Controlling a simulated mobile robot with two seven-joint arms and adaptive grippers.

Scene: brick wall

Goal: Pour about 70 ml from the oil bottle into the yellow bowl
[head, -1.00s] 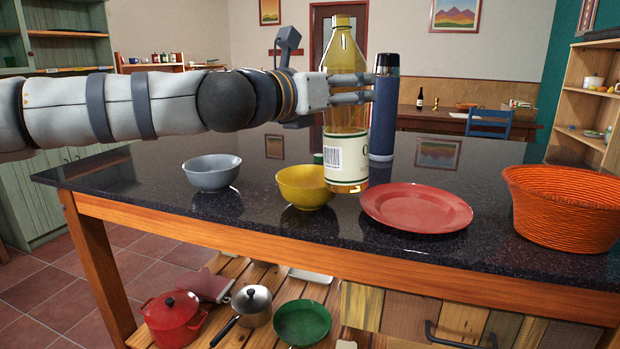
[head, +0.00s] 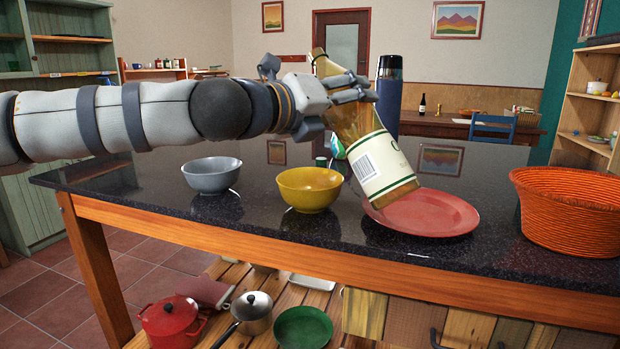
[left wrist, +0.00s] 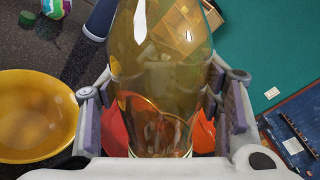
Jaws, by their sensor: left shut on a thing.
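The oil bottle (head: 382,166) is clear with yellowish oil and a pale label. My left gripper (head: 362,88) is shut around its upper part and holds it above the counter. The bottle is tilted, its neck up to the left and its base down to the right over the red plate. The left wrist view shows the bottle (left wrist: 160,60) between the finger pads. The yellow bowl (head: 308,192) stands on the counter, left of and below the bottle; it also shows in the left wrist view (left wrist: 35,118). Its inside looks empty. My right gripper is out of view.
On the dark counter (head: 250,235) stand a grey bowl (head: 211,177) at left, a red plate (head: 440,217) under the bottle's base, and an orange basket (head: 570,215) at right. A dark blue flask (head: 389,95) stands behind the bottle. A small multicoloured object (head: 337,146) is partly hidden.

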